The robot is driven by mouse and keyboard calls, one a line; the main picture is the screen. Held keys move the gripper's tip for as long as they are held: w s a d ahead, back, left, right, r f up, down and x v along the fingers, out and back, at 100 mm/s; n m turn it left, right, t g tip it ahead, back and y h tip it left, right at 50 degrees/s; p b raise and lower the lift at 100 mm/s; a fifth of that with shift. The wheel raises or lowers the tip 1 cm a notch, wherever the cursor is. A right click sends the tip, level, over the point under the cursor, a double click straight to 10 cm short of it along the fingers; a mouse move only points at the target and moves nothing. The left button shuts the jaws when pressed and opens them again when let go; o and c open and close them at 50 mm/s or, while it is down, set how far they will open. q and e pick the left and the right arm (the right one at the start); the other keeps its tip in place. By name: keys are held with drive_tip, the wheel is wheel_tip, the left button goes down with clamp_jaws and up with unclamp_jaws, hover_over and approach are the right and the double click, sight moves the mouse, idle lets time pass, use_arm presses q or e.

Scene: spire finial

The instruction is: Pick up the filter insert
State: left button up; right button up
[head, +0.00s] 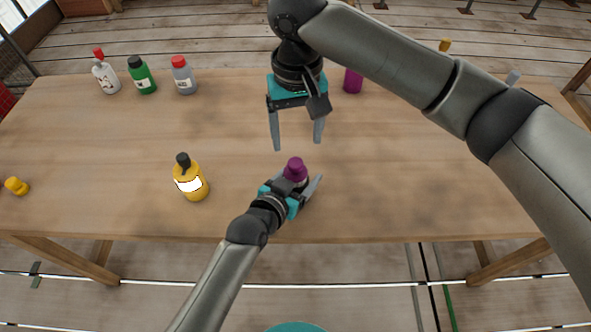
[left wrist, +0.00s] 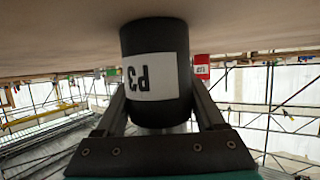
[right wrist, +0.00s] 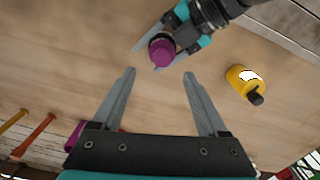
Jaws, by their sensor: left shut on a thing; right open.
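A dark cylinder with a white label reading P3 (left wrist: 155,75) stands on the table between the fingers of my left gripper (head: 299,186), which is shut on it. Its purple top (head: 294,168) shows in the head view and also in the right wrist view (right wrist: 162,52). I cannot tell whether this top or the whole cylinder is the filter insert. My right gripper (head: 296,146) is open and empty, above the table and close to the purple top. In the right wrist view its fingertips (right wrist: 159,75) lie on either side, just short of the top.
A yellow bottle (head: 190,182) stands left of the held cylinder on the wooden table (head: 420,190). White (head: 106,76), green (head: 142,77) and grey (head: 184,78) bottles stand back left. A purple item (head: 353,81) stands at the back. A small yellow piece (head: 16,186) lies far left.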

sight(296, 163)
wheel_tip(296, 163, down, 4)
drive_tip(key=shift+f, duration=0.15)
drive_tip(key=f, duration=0.5)
drive_tip(key=shift+s+a+f, duration=0.1)
drive_tip(key=shift+s, duration=0.25)
drive_tip(key=c, duration=1.1)
wheel_tip(296, 163, up, 13)
idle(0.4)
